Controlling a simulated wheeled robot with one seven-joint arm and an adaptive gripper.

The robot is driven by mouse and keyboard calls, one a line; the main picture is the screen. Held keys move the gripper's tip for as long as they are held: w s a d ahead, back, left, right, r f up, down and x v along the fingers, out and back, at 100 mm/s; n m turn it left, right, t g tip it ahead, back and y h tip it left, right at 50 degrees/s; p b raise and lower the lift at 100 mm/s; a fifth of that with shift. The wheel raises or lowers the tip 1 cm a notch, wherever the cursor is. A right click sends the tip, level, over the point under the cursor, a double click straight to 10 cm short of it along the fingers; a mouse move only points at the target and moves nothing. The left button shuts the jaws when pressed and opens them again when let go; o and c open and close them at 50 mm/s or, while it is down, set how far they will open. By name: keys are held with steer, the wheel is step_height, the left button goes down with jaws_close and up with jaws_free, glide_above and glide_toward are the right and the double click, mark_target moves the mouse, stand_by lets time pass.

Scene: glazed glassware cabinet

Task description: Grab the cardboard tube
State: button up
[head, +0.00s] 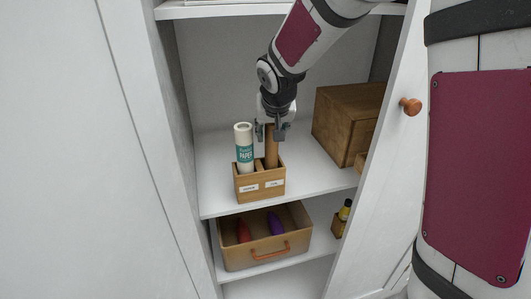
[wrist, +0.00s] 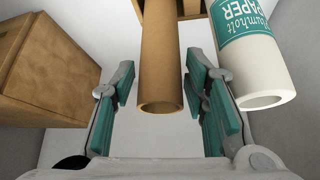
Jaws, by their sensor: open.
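The cardboard tube (head: 271,147) is plain brown and stands upright in a small wooden holder (head: 260,194) on the cabinet's middle shelf. It also shows in the wrist view (wrist: 161,65), with its open round end towards me. My gripper (head: 271,130) is at the tube's upper end, coming from above. In the wrist view my gripper (wrist: 163,100) is open, with one teal-padded finger on each side of the tube. Gaps show between the tube and both fingers. The holder's inside is mostly hidden.
A white paper roll (head: 243,148) with a teal label stands in the holder, left of the tube and close to a finger in the wrist view. A wooden box (head: 348,122) stands at right. Below is a wooden bin (head: 235,262). An open door with a knob (head: 411,106) borders the right.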

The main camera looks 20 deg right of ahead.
steer(key=shift+w+f, duration=0.25)
steer(key=shift+f, duration=0.2)
steer(key=c, duration=0.7)
